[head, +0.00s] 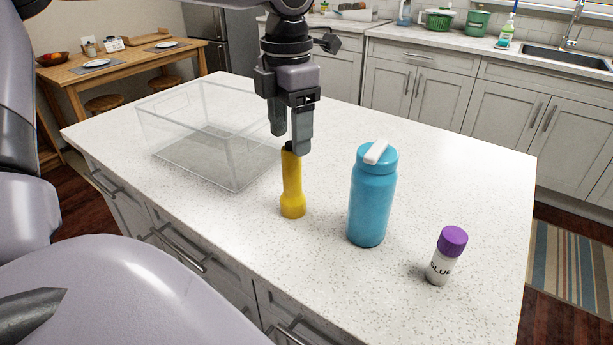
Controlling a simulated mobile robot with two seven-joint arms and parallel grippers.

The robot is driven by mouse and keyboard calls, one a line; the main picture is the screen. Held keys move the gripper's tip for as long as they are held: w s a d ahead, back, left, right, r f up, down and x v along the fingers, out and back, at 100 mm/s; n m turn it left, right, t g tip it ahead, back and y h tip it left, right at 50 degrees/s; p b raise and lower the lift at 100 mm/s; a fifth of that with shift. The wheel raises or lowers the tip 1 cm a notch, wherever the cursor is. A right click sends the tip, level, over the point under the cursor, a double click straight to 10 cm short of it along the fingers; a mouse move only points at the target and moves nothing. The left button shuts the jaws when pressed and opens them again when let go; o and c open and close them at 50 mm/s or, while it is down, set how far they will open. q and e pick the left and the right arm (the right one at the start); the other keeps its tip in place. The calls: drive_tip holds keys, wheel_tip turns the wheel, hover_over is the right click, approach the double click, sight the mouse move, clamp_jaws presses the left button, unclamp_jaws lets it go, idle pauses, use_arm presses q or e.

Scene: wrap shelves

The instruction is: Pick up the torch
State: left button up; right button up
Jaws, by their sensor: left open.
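The torch (292,186) is yellow with a dark top end and stands upright on the white speckled island counter. My left gripper (290,143) points down right at the torch's top, with its fingers apart. One finger overlaps the top end in the head view, so I cannot tell whether it touches. The torch's body below the fingers is in clear view. My right gripper is not in view.
A clear open box (210,135) stands left of the torch. A glue bottle (443,262) with a purple cap stands farther right. The counter's front is clear.

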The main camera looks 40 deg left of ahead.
sight(291, 163)
use_arm(q)
wheel_tip(291, 163, down, 7)
drive_tip(key=shift+d+r+p, duration=0.1)
drive_tip(key=shift+r+p, duration=0.1)
drive_tip(key=shift+p, duration=0.2)
clamp_jaws()
